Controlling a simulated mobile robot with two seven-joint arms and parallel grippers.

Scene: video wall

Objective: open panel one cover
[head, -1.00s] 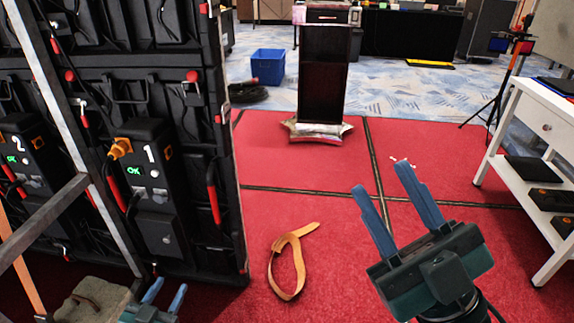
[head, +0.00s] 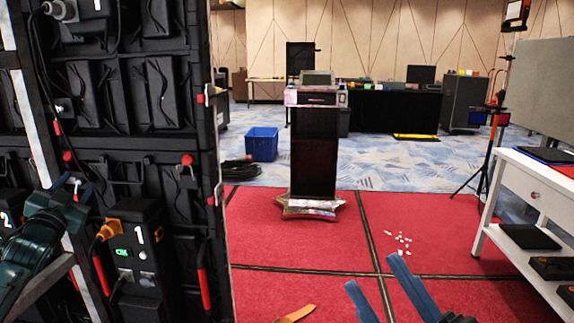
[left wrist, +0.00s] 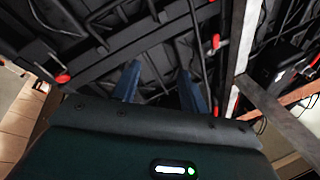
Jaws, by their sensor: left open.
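Panel one is the black box marked 1 (head: 137,237) on the back of the video wall, with a lit green OK display and an orange plug. Its lower cover (head: 142,296) looks closed, with the bottom cut off by the frame. My left gripper (head: 75,183) is open and empty, up and left of the box. In the left wrist view, its two blue fingers (left wrist: 160,84) are apart, with black wall frames beyond. My right gripper (head: 382,284) is open and empty at the bottom, over the red carpet; its body is mostly out of view.
A grey metal upright (head: 66,190) stands left of the box. Red-handled levers (head: 204,287) flank it. An orange strap (head: 296,313) lies on the carpet. A dark lectern (head: 314,150) stands ahead and a white side table (head: 528,195) at right. Red carpet between them is mostly open.

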